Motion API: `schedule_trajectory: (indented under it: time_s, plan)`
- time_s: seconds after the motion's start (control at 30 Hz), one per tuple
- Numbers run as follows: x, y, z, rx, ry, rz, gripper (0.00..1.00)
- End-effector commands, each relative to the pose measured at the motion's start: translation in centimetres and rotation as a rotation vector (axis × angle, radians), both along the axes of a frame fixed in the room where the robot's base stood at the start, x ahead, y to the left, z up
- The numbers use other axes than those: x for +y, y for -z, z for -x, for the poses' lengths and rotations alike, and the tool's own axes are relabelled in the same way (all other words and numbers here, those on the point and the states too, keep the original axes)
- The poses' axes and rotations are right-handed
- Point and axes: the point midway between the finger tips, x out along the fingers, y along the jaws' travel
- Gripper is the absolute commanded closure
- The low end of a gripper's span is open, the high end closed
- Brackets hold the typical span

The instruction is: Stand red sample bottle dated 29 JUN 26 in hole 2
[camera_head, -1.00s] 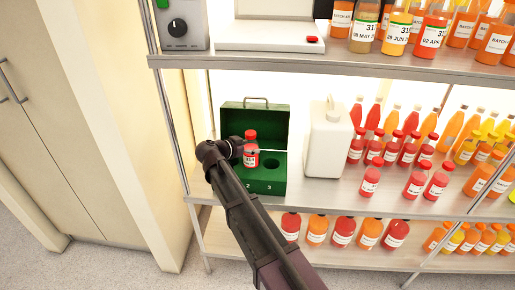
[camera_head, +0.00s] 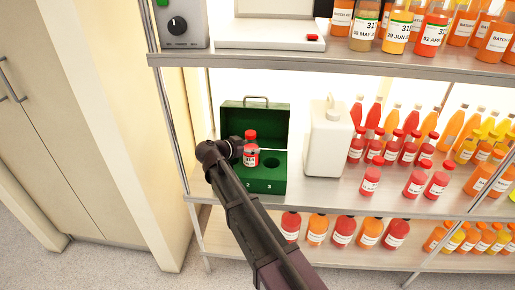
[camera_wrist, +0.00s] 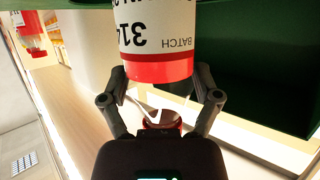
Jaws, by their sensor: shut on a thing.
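The red sample bottle (camera_head: 251,158) with a white label stands upright over the left part of the green case (camera_head: 265,186), above the mark 2. It hides hole 2, and I cannot tell whether its base is inside the hole. My gripper (camera_head: 241,148) reaches it from the left and is shut on it. In the wrist view the bottle (camera_wrist: 158,70) appears upside down between the fingers of my gripper (camera_wrist: 160,92); its label reads BATCH and 314, with the date cut off. Hole 3 (camera_head: 271,164) is empty.
The case's open lid (camera_head: 255,120) stands behind the bottle. A white jug (camera_head: 326,145) stands close to the case's right. Several red bottles (camera_head: 370,181) stand farther right. The upper shelf (camera_head: 330,62) runs above, and a shelf post (camera_head: 172,120) stands at left.

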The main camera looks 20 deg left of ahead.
Motion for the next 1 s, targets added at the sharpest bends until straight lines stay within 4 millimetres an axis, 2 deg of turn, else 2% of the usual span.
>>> schedule_trajectory:
  time_s: [0.5,1.0]
  plan:
    - [0.0,0.9,0.0,-0.001,0.000,0.000,0.80]
    - [0.0,-0.2,0.0,0.000,0.000,0.001,0.80]
